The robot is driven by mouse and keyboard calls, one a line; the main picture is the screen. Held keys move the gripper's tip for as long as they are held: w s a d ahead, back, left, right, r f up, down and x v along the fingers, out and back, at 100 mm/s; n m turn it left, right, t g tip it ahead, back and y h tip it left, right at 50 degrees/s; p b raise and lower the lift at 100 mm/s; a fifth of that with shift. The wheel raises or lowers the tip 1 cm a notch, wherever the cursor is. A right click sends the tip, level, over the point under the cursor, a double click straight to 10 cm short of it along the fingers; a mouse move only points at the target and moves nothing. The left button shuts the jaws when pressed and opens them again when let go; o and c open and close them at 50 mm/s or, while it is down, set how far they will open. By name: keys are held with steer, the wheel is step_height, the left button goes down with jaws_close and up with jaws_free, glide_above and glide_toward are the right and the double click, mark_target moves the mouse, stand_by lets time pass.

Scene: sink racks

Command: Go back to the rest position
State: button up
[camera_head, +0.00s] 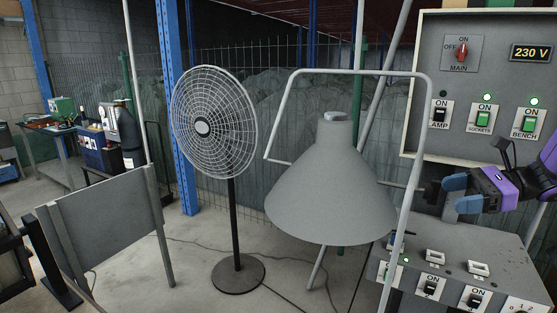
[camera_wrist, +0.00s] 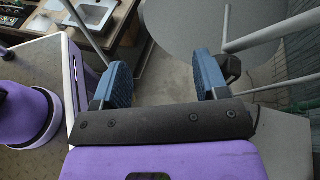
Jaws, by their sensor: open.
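My gripper (camera_head: 461,194) is at the right in the head view, purple with blue fingertips. It is open, with its fingers apart, above a sloped grey switch box and below the upright panel. In the wrist view the two blue fingers (camera_wrist: 164,82) stand apart with bare floor showing between them; nothing is held. A black knob (camera_head: 432,193) on the lamp frame is close to the left of the fingertips. It also shows beside the right finger in the wrist view (camera_wrist: 233,67); whether they touch I cannot tell.
A large grey lamp shade (camera_head: 330,200) hangs in a tubular frame left of my gripper. The upright panel (camera_head: 480,90) has a red main switch and lit green switches. The sloped switch box (camera_head: 460,256) is below. A standing fan (camera_head: 213,122) and a grey board (camera_head: 105,222) are farther left.

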steer(key=s+a+r+n+h, duration=0.3)
steer(key=s+a+n+h, duration=0.3)
steer(key=s+n, duration=0.3)
steer(key=s+a+r+n+h, duration=0.4)
steer(key=s+a+n+h, duration=0.3)
steer(key=s+n+h, duration=0.1)
steer(key=s+n, duration=0.1)
steer(key=n, duration=0.1)
steer(key=shift+r+n+t, duration=0.3)
